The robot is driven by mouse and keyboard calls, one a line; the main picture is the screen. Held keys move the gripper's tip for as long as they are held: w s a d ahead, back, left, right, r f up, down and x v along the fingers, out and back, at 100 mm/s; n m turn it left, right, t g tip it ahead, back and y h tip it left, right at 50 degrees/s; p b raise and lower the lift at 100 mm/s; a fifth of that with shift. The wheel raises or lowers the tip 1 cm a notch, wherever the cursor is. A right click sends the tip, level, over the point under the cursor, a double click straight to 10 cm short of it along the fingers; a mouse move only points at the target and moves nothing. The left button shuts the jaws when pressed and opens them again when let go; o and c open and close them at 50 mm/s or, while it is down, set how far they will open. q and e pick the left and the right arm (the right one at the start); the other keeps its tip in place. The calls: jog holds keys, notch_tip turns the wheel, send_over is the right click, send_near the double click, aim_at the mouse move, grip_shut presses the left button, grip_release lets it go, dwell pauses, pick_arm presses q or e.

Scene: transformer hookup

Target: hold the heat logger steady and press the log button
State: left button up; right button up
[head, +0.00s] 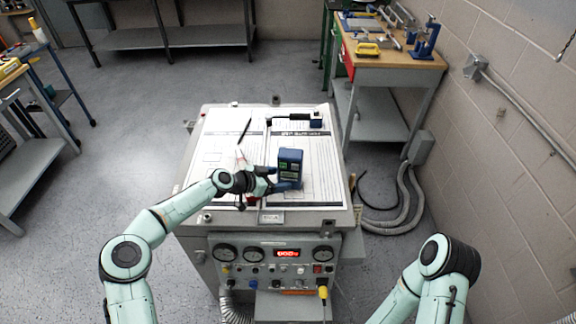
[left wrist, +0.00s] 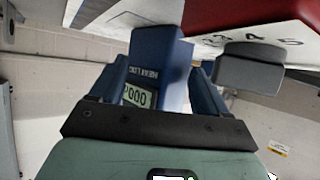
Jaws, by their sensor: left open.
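The heat logger (head: 289,162) is a small dark blue box with a greenish display, standing upright on the papers on the bench top. My left gripper (head: 287,185) is low at its base. I cannot make out the log button. My right arm shows at the lower right, its gripper out of frame.
Printed sheets (head: 218,150) cover the bench top, with a black pen (head: 244,130) and a black cabled device (head: 295,117) behind the logger. A front panel (head: 275,262) carries gauges and a red readout. A tool-laden workbench (head: 385,62) stands at the back right.

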pick_arm(q)
jog(key=shift+p+x, duration=0.35)
jog(key=shift+x, duration=1.75)
grip_shut()
jog(key=shift+o, duration=1)
grip_release()
